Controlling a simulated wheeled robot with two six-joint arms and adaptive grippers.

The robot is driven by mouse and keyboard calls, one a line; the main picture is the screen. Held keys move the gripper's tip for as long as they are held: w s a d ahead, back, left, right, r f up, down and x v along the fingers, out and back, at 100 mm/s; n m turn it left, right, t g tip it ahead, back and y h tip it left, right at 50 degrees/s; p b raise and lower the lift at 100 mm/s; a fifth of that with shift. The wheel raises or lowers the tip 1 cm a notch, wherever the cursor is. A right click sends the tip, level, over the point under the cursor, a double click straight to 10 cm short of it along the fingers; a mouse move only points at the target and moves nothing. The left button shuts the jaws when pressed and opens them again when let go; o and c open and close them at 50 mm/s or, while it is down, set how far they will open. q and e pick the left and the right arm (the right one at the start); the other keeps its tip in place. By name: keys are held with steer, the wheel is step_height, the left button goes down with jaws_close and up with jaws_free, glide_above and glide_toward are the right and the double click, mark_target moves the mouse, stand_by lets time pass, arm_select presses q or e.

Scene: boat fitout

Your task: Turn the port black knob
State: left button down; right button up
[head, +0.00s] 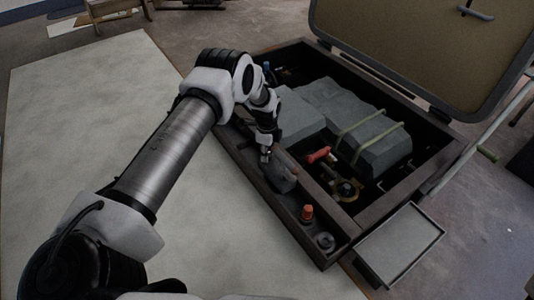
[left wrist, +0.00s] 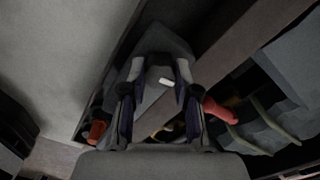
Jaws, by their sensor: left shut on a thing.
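My left gripper (head: 265,154) reaches down to the near ledge of the open box (head: 228,152). It is shut on a dark grey-black knob (head: 282,180), a broad piece on that ledge. In the left wrist view the knob (left wrist: 160,42) shows beyond and between the fingertips (left wrist: 162,72), with a small white mark; its lower part is hidden by the fingers. An orange-red knob (head: 307,212) and a round dark grey knob (head: 325,241) sit further along the ledge toward the front corner. My right gripper is not in view.
Inside the box lie grey blocks (head: 340,112) with pale straps, a red-handled part (head: 318,155) and brass fittings (head: 346,190). The lid (head: 430,45) stands open at the back. A shallow grey tray (head: 402,240) is at the right. A pale panel (head: 85,120) lies left.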

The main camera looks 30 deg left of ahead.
arm_select(q)
steer(key=shift+m, duration=0.7)
steer(key=c, duration=0.9)
jaws_free()
steer(key=shift+o, duration=0.2)
step_height(320, 180, up, 12)
